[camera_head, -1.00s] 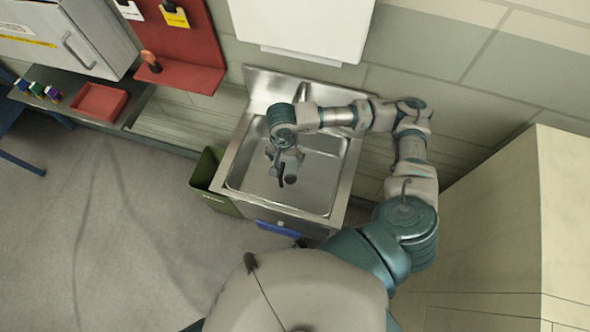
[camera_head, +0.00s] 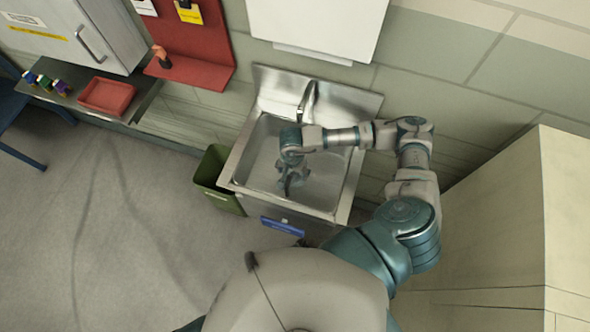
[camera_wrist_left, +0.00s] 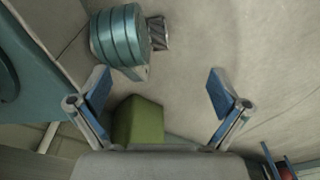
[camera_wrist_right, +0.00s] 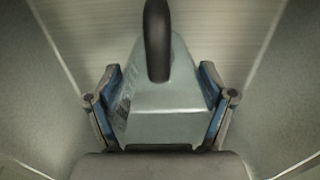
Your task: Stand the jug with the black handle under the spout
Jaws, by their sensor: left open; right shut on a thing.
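The jug (camera_wrist_right: 165,95) shows in the right wrist view as a grey-green tapered body with a black handle (camera_wrist_right: 158,40). My right gripper (camera_wrist_right: 163,100) is shut on the jug's body, one blue-padded finger on each side. In the head view my right gripper (camera_head: 291,182) is low over the sink basin (camera_head: 325,190), and the jug is hard to make out there. The spout (camera_head: 306,98) is a curved metal tap at the sink's back edge, behind my right wrist. My left gripper (camera_wrist_left: 160,95) is open and empty in the left wrist view.
A green bin (camera_head: 215,180) stands against the sink's left side; a green box shape (camera_wrist_left: 138,122) shows in the left wrist view. A red tray (camera_head: 106,95) lies on the shelf at left. A pale cabinet (camera_head: 500,220) stands at right.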

